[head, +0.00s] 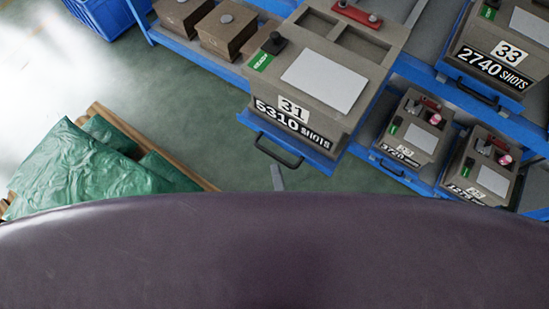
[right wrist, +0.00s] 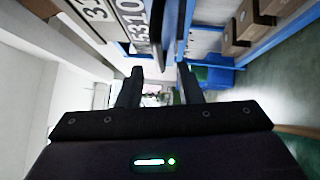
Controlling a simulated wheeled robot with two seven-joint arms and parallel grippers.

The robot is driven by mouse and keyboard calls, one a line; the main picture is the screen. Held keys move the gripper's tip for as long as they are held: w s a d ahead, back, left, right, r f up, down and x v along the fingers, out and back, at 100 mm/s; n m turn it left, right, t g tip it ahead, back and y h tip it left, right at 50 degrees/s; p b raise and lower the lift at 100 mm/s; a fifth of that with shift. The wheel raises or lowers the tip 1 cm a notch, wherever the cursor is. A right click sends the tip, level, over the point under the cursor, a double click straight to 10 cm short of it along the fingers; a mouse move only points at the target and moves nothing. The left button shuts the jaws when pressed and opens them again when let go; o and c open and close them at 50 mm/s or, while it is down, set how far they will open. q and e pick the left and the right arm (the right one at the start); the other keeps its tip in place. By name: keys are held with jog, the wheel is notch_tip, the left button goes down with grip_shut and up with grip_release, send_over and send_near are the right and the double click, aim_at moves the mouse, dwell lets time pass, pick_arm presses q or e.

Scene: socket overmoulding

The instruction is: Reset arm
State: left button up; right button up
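My right gripper (right wrist: 160,70) shows in the right wrist view with its two dark fingers apart and nothing between them. In the head view only a small grey tip of it (head: 278,178) shows, just below the black handle (head: 279,151) of the blue tray under mould 31. The mould 31 box (head: 325,76), marked 5310 shots, sits on that tray, which juts out from the rack. In the right wrist view the box's label (right wrist: 135,18) shows at the top, beyond the fingers. My left gripper is in neither view.
The blue rack (head: 458,98) holds the mould 33 box (head: 500,45), smaller moulds below and brown boxes (head: 228,28) at the left. A pallet with green wrapped goods (head: 85,170) stands at the lower left. Green floor (head: 195,115) between is clear.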

jog(key=shift+v, duration=1.1)
jog(key=d+f+m+g+h, duration=0.1)
jog(key=d+f+m+g, duration=0.4)
jog(key=f, duration=0.9)
jog(key=d+f+m+g+h, duration=0.1)
jog(key=d+f+m+g, duration=0.25)
jog(key=d+f, duration=0.65)
jog(key=s+d+f+m+g+h, duration=0.1)
jog(key=s+d+f+m+g, duration=0.2)
jog(key=s+f, duration=0.5)
jog(key=s+d+f+m+g, duration=0.3)
jog(key=s+f+m+g, duration=0.3)
jog(key=s+f+m, duration=0.2)
jog(key=shift+s+d+f+h, duration=0.15)
jog(key=shift+s+d+h, duration=0.25)
jog(key=shift+s, duration=0.2)
jog(key=shift+s+g, duration=0.1)
jog(key=shift+g, duration=0.15)
